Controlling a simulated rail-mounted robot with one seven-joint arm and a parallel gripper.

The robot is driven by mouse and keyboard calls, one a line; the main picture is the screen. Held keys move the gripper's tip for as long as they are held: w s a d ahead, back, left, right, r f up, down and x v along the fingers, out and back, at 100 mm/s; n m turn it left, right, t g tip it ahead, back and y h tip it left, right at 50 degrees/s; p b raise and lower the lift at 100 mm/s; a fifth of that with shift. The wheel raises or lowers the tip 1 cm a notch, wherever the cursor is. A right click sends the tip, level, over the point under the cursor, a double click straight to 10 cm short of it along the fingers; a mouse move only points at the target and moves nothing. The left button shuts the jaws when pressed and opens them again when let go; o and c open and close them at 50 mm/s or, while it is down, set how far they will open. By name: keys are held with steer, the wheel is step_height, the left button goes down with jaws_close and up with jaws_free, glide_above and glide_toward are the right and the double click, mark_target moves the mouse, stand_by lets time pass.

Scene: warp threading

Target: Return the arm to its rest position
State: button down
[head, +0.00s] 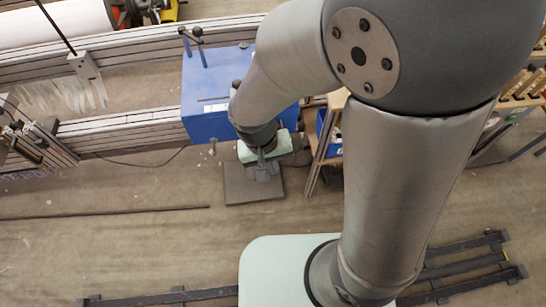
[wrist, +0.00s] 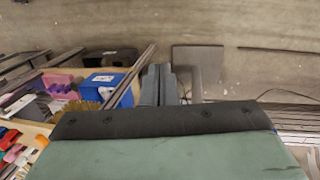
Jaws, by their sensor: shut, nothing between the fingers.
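My gripper (head: 262,160) hangs at the end of my arm, near the middle of the head view, over a dark flat plate (head: 238,188) on the floor. In the wrist view my gripper's fingers (wrist: 159,86) stand side by side at the centre, pressed together with nothing between them. The dark plate also shows beyond the fingers in the wrist view (wrist: 198,58). Part of my gripper's body is hidden behind my arm in the head view.
A blue box (head: 207,95) on the metal rail frame stands close behind my gripper. A wooden shelf (head: 318,150) stands just right of it; in the wrist view a smaller blue box (wrist: 103,83) and tools show to the left. The floor in front is mostly clear, with a thin dark bar (head: 110,213).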

stand_by(0.3)
steer(key=s+d+r+m+y+p, duration=0.1)
steer(key=s+d+r+y+p, duration=0.1)
steer(key=d+r, duration=1)
step_height(320, 180, up, 3)
steer(key=shift+s+d+f+t+p, duration=0.1)
steer(key=shift+s+d+t+p, duration=0.25)
steer(key=shift+s+p, duration=0.35)
